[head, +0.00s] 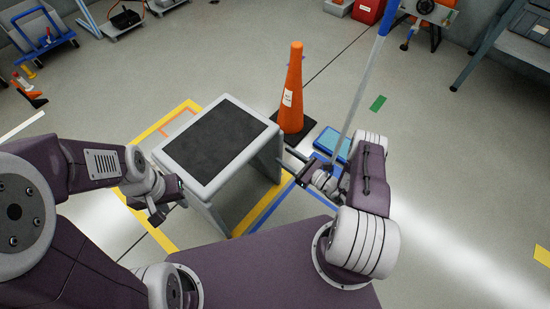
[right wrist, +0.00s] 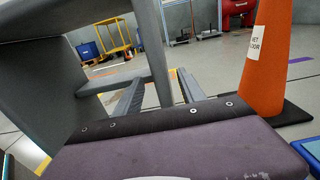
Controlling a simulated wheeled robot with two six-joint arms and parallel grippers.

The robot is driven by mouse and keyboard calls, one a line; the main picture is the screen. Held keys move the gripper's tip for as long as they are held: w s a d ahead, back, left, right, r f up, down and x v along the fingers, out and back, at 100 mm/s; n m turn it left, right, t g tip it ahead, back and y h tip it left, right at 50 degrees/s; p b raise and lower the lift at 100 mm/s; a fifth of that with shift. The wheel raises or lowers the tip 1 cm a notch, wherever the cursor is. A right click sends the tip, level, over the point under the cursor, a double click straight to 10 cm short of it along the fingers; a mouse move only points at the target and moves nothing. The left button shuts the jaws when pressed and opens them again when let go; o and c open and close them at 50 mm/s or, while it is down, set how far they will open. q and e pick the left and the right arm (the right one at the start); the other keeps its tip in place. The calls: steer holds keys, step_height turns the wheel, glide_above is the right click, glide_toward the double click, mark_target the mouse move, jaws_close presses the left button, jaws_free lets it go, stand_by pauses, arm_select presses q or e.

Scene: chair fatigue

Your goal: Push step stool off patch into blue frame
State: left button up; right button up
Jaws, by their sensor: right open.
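The step stool (head: 215,142), light grey with a black top, stands upright on the floor in front of me. The yellow-outlined patch (head: 160,127) lies around and under it, partly hidden. Blue frame lines (head: 268,211) show on the floor to the stool's right, partly covered by my right arm. My right gripper (head: 286,157) is beside the stool's right side. In the right wrist view its fingers (right wrist: 160,92) are apart, with a grey stool bar (right wrist: 152,45) in line between them; contact is unclear. My left gripper (head: 165,205) is by the stool's left side; its jaw opening is unclear.
An orange cone (head: 292,90) on a black base stands just behind and right of the stool. A light-blue flat item (head: 332,144) lies beside the right arm, near a slanted blue-and-grey pole (head: 366,75). Carts and a bench stand at the back. The right floor is mostly clear.

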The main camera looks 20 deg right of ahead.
mark_target(270, 146)
steer(key=shift+w, duration=0.1)
steer(key=shift+r, duration=0.15)
steer(key=shift+w+a, duration=0.1)
steer(key=shift+a, duration=0.05)
steer(key=b+x, duration=0.4)
steer(key=x, duration=0.3)
steer(key=shift+w+a, duration=0.25)
steer(key=shift+w+a+b, duration=0.25)
steer(key=shift+w+b, duration=0.1)
jaws_close()
stand_by(0.9)
